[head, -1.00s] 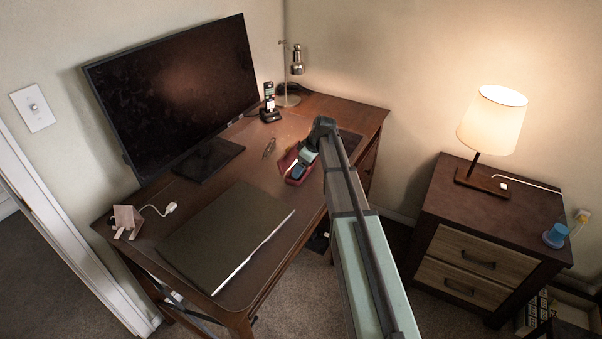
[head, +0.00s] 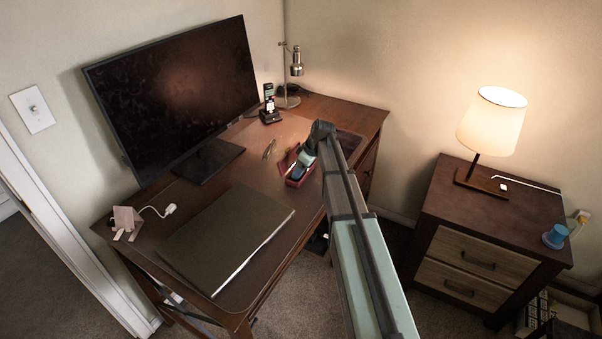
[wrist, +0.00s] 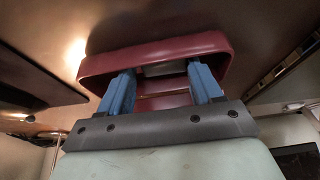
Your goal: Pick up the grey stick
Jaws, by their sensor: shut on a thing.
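My gripper (head: 296,172) reaches down at the dark red tray (head: 283,163) near the desk's right front edge. In the wrist view, its two blue fingers (wrist: 161,70) stand apart inside the tray (wrist: 100,65). A pale grey piece (wrist: 166,69), which looks like the grey stick, shows between the fingertips, and the gripper is shut on it. Most of the stick is hidden by the tray rim and fingers. In the head view, my arm and hand hide it, and I cannot tell whether it is clear of the tray floor.
A monitor (head: 180,85) stands at the back, with a phone on a dock (head: 268,105) and a small metal lamp (head: 296,68) near it. A closed laptop (head: 225,237) lies at the front left. A small thin object (head: 269,148) lies left of the tray.

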